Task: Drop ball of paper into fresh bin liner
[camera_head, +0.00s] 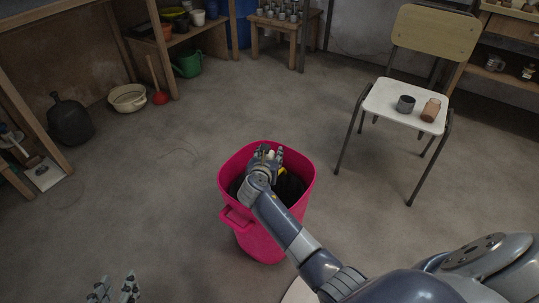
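A pink bin (262,243) stands on the floor at centre, with a dark liner (294,188) inside. My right gripper (270,152) is over the bin's mouth, its arm coming in from the right.
A chair (384,97) with a dark cup (405,104) and a brown jar (431,110) stands at the right. A dark demijohn (70,121), a cream basin (127,98) and a red plunger (159,97) are at the left. The floor around the bin is mostly clear.

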